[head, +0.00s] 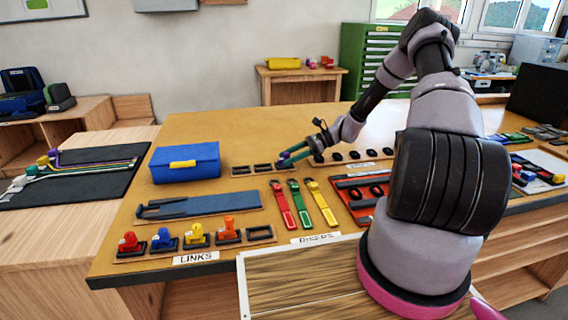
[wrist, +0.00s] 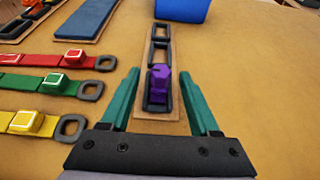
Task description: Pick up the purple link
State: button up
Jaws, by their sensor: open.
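The purple link (wrist: 160,77) sits in the nearest slot of a small wooden rack (wrist: 150,122) with black frames. In the wrist view it lies between the two teal fingers of my gripper (wrist: 160,80), which is open, with a gap on each side. In the head view my gripper (head: 288,158) is at the right end of the rack (head: 245,171). There the fingers seem to cover the link, and I cannot make it out clearly.
A blue box (head: 185,162) stands left of the rack. Red (head: 282,205), green (head: 299,204) and yellow (head: 322,203) straps lie in front. A row with red, blue, yellow and orange links (head: 228,229) is at the front left. Bare table lies right of the rack in the wrist view.

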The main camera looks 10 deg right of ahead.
jog(key=shift+x, duration=1.05)
jog(key=shift+c, duration=0.4)
